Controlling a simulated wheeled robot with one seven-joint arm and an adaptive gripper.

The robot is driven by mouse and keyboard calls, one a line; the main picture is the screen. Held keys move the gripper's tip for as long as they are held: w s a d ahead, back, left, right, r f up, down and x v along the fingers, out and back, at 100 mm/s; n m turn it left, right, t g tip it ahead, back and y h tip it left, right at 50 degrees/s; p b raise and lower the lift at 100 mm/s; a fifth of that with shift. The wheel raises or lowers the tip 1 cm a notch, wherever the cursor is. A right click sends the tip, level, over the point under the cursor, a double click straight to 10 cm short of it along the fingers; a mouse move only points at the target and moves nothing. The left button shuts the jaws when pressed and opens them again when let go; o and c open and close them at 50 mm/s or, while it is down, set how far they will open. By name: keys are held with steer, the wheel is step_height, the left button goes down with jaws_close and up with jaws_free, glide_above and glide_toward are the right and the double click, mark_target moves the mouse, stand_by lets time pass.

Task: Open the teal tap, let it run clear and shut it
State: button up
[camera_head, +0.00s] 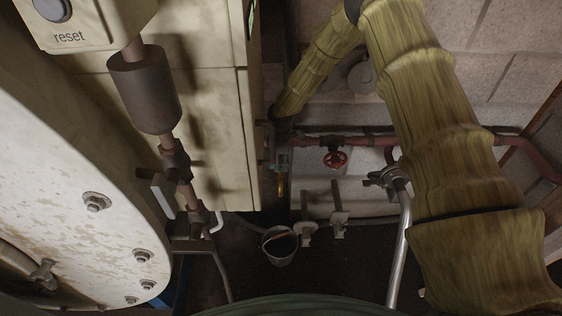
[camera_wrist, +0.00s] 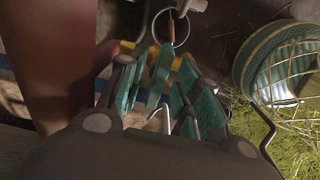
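My gripper (camera_head: 280,184) is low beside the cream cabinet, at the left end of the red pipe. It looks small and dark in the head view. In the wrist view its fingers with teal pads and yellow tips (camera_wrist: 152,54) stand around a narrow teal piece (camera_wrist: 158,76), perhaps the tap's handle. I cannot tell whether the pads press on it. The tap's body and any flow from it cannot be made out. A small grey bucket (camera_head: 280,258) stands on the floor below and in front of my gripper.
A red handwheel (camera_head: 335,159) sits on the red pipe (camera_head: 420,141) to the right. A large pale round vessel (camera_head: 60,190) fills the left, near the cream cabinet (camera_head: 220,140).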

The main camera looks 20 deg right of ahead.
jaws_close()
steer(key=shift+n, duration=0.3)
steer(key=n, duration=0.3)
steer(key=shift+w+n, duration=0.1)
steer(key=shift+n, duration=0.2)
steer(key=n, duration=0.4)
steer(key=shift+w+n+b, duration=0.1)
steer(key=shift+n+b, duration=0.2)
steer(key=shift+b, duration=0.05)
steer(key=n, duration=0.4)
steer(key=shift+w+n, duration=0.1)
steer(key=shift+n, duration=0.2)
steer(key=n, duration=0.4)
steer(key=shift+a+n, duration=0.15)
steer(key=shift+n, duration=0.25)
jaws_free()
